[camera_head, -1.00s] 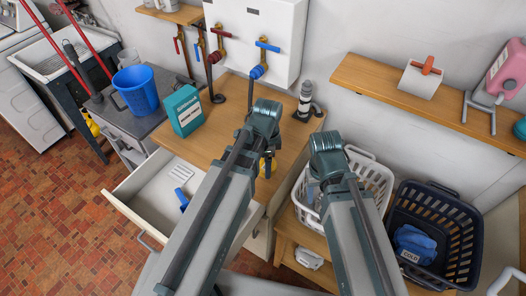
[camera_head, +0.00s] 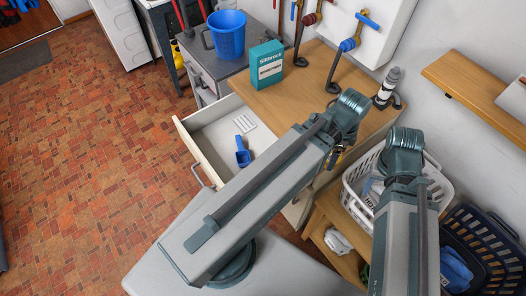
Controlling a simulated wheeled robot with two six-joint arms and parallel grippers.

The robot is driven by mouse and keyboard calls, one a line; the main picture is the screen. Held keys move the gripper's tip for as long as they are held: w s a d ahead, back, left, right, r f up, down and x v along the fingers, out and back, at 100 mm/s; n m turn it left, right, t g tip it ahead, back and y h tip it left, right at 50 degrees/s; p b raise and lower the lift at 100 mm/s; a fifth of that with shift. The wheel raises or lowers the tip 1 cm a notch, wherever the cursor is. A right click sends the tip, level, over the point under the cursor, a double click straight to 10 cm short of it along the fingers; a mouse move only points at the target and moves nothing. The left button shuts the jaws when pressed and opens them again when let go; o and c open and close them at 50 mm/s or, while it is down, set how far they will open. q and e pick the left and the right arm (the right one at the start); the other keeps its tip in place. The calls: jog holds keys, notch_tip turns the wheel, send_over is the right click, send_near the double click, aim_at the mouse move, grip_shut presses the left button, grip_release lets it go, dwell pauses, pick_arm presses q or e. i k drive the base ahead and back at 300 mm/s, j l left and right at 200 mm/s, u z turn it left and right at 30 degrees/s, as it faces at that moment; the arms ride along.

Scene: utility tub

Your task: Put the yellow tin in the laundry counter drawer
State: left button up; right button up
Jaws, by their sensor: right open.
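The laundry counter drawer (camera_head: 195,152) stands pulled out from the wooden counter (camera_head: 295,92). A blue scoop (camera_head: 242,152) and a white slotted piece lie in it. A small yellow patch, possibly the yellow tin (camera_head: 341,164), shows below my left arm's elbow, at the counter's front right edge. Most of it is hidden by the arm. Dark parts beside the patch may be my left gripper; I cannot make out its fingers or whether it holds anything. My right gripper (camera_head: 372,188) is partly hidden by its arm, near the white basket; it is open.
A teal box (camera_head: 266,64) stands on the counter, and a blue bucket (camera_head: 226,34) on the grey unit at its left. A white basket (camera_head: 434,184) and a dark basket (camera_head: 482,235) stand at the right. Taps and pipes line the back. Open tiled floor (camera_head: 90,150) lies at left.

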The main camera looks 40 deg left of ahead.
aim_at(216, 140)
jog(key=j+u, duration=0.2)
jog(key=u, duration=0.2)
jog(key=i+j+u, duration=0.1)
jog(key=u, duration=0.35)
jog(key=j+u, duration=0.2)
jog(key=u, duration=0.2)
jog(key=i, duration=0.05)
